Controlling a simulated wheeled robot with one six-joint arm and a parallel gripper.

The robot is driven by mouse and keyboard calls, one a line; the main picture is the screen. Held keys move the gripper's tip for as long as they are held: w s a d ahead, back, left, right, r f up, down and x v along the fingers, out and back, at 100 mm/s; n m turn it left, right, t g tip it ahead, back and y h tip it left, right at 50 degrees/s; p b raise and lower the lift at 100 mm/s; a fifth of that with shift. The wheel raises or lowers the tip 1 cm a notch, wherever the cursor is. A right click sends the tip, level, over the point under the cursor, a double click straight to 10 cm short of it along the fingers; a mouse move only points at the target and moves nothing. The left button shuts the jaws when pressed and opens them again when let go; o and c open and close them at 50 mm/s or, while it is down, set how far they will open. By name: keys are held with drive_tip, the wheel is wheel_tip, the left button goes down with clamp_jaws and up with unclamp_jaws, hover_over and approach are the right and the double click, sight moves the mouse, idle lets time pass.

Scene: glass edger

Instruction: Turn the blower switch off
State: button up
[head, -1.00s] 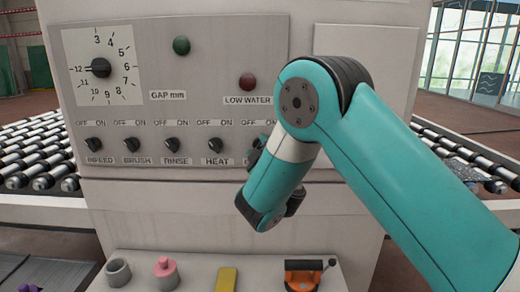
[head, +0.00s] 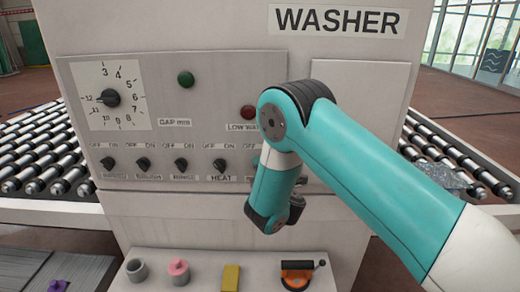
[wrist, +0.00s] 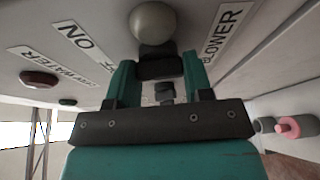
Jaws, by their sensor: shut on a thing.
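The blower switch (wrist: 160,68) is a dark knob on the washer's grey panel. In the wrist view it sits between my gripper's teal fingers, beside the BLOWER label (wrist: 222,35). My gripper (wrist: 157,62) is shut on this switch. The ON label (wrist: 75,36) shows at the upper left of the wrist view. In the head view my teal arm covers the switch and most of the gripper. I cannot tell which way the switch points.
The switches for infeed (head: 108,163), brush (head: 144,164), rinse (head: 181,164) and heat (head: 219,164) stand in a row to the left. A red lamp (head: 248,112) is above. A shelf (head: 205,265) below holds small items. Roller conveyors (head: 38,150) flank the machine.

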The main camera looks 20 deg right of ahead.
drive_tip(key=n+g+p, duration=0.1)
drive_tip(key=n+p, duration=0.1)
drive_tip(key=p, duration=0.2)
drive_tip(key=n+g+h+p, duration=0.1)
drive_tip(key=n+p, duration=0.2)
drive_tip(key=p, duration=0.2)
drive_tip(key=shift+r, duration=0.1)
idle(0.3)
drive_tip(key=o, duration=0.9)
drive_tip(key=shift+b+v, duration=6)
drive_tip(key=shift+b, duration=0.55)
